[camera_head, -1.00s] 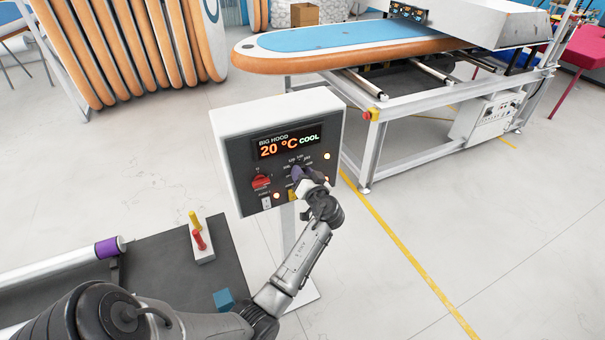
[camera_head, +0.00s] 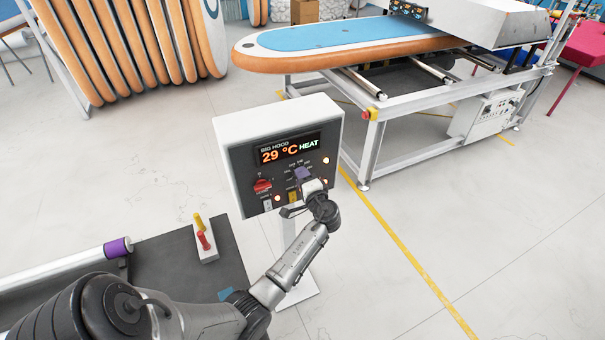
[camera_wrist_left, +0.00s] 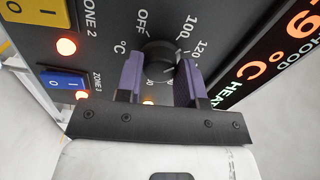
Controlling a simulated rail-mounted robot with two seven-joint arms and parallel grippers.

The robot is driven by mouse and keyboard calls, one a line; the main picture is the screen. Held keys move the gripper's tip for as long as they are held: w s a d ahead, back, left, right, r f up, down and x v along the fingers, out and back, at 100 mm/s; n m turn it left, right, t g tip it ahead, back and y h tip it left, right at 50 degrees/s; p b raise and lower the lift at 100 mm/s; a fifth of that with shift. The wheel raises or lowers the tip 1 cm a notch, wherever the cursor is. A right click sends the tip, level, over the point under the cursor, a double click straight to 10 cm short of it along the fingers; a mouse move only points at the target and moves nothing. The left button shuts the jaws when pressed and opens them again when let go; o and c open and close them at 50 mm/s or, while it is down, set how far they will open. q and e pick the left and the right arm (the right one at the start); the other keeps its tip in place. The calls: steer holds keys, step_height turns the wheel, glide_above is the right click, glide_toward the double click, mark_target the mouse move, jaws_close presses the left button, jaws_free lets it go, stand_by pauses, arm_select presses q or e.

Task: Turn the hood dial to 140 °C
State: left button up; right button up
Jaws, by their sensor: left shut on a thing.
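The hood control box (camera_head: 285,150) is a white box with a dark face on a stand. Its display (camera_head: 288,148) reads BIG HOOD, 29 °C, HEAT. The black hood dial (camera_wrist_left: 158,58) shows in the left wrist view, with OFF, 100 and 120 printed around it. My left gripper (camera_wrist_left: 160,78) has its purple fingers shut on the dial, one on each side. In the head view the left gripper (camera_head: 303,175) covers most of the dial. The 140 mark and the exact pointer position cannot be read. My right gripper is not in view.
A red switch (camera_head: 262,186) sits left of the dial. A blue switch (camera_wrist_left: 65,82) and lit lamps (camera_wrist_left: 66,46) are close to my fingers. A blue-and-white board (camera_head: 340,42) lies on a metal frame behind. A dark table (camera_head: 180,265) stands at the lower left.

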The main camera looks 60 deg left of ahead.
arm_select(q)
steer(key=m+p, duration=0.8)
steer(key=m, duration=0.2)
steer(key=shift+r+m, duration=0.1)
steer(key=shift+m, duration=0.3)
stand_by(0.4)
steer(key=o, duration=0.9)
steer(key=shift+o, duration=0.2)
steer(key=shift+d, duration=0.1)
steer(key=s+d+b, duration=0.1)
steer(key=d, duration=1.2)
steer(key=shift+s+d+b, duration=0.25)
steer(key=shift+d+b, duration=0.05)
steer(key=shift+b, duration=0.05)
